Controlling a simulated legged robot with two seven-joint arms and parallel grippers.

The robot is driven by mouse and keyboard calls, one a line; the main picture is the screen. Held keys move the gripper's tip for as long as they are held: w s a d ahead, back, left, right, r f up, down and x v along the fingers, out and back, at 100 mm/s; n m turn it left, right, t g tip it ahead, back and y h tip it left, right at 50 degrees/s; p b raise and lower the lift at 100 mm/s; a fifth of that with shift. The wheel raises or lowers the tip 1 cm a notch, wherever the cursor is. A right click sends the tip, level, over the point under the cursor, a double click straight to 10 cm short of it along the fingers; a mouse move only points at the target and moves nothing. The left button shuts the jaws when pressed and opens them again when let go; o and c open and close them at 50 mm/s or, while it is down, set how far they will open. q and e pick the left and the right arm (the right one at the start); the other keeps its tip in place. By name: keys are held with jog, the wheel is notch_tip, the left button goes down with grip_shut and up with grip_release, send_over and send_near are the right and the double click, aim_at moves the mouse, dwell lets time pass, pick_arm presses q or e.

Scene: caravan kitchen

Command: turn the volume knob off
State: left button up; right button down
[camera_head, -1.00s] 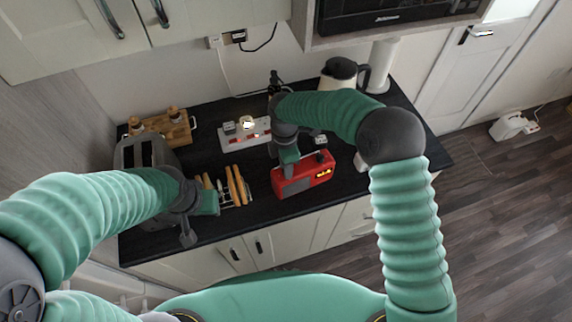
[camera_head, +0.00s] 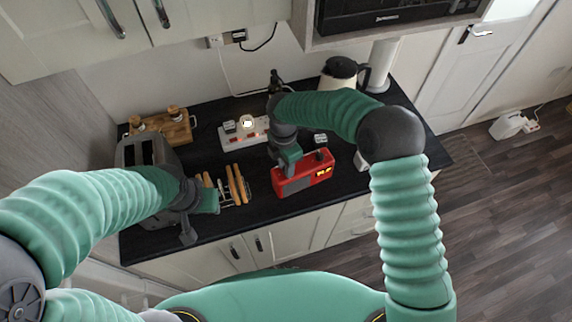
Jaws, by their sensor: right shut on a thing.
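A red radio (camera_head: 305,178) stands on the black counter, with a yellow display on the right of its front. A small dark knob (camera_head: 319,156) shows on its top right. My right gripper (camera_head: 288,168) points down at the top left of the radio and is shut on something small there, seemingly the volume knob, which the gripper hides. My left gripper (camera_head: 212,202) is beside the toast rack, left of the radio; its fingers are too unclear to tell open from shut.
A toast rack with toast (camera_head: 237,185) stands left of the radio, and a toaster (camera_head: 143,152) farther left. Behind are a power strip (camera_head: 235,132), a kettle (camera_head: 340,72) and a wooden board (camera_head: 172,131).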

dwell(0.7)
jog(key=c, duration=1.2)
grip_release()
jog(key=shift+o, duration=0.2)
jog(key=shift+w+r, duration=0.1)
jog(key=shift+r, duration=0.2)
notch_tip(320, 180, up, 16)
jog(key=b, duration=0.3)
jog(key=shift+w+a, duration=0.45)
jog(key=shift+r, duration=0.1)
